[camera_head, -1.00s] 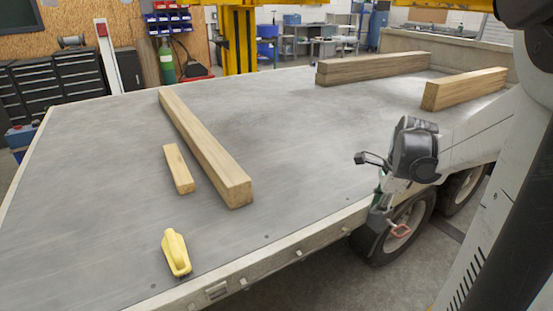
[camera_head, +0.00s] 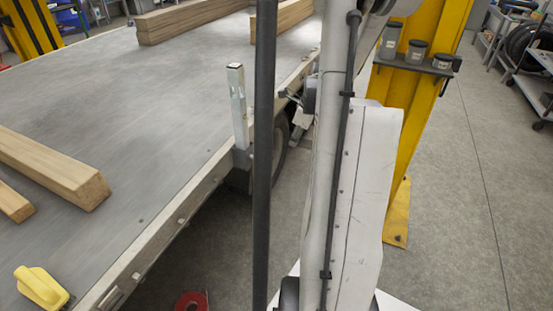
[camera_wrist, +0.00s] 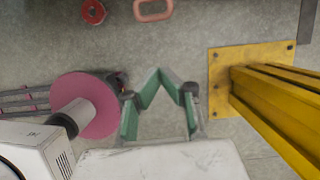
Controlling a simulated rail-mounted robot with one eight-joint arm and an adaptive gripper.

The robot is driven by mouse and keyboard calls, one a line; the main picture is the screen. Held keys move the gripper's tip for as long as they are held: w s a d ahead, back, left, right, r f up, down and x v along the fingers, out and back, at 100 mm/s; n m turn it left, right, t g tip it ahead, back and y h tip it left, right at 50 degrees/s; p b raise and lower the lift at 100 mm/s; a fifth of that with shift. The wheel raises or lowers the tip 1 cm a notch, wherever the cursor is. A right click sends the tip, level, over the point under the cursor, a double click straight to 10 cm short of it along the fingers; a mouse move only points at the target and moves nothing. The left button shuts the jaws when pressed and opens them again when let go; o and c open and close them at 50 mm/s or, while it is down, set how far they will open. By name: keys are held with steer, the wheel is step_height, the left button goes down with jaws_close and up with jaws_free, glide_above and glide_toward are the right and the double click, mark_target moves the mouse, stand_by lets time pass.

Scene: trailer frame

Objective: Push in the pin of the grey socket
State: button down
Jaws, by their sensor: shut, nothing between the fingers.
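A pale upright post (camera_head: 238,105) stands at the trailer's side edge in the head view. Its foot sits in a grey socket (camera_head: 243,157) on that edge. The socket's pin is too small to make out. My gripper (camera_wrist: 160,78) shows in the wrist view with its green fingers drawn together at the tips, shut and empty, over the concrete floor. In the head view, only a small dark part of it (camera_head: 290,97) shows to the right of the post, mostly hidden by my arm. The socket cannot be made out in the wrist view.
The trailer deck (camera_head: 150,110) carries wooden beams (camera_head: 55,168) and a yellow object (camera_head: 42,287). A yellow column (camera_head: 425,100) stands right of my arm. The wrist view shows its yellow base (camera_wrist: 222,80) and a pink disc (camera_wrist: 90,105). Floor (camera_head: 450,170) is open at right.

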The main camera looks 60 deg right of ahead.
mark_target(261, 159)
steer(key=shift+f, duration=0.15)
steer(key=w+a+f+b, duration=0.1)
steer(key=w+f+b, duration=0.3)
steer(key=f, duration=0.6)
steer(key=shift+w+a, duration=0.15)
steer(key=shift+w, duration=1.15)
steer(key=shift+f, duration=0.1)
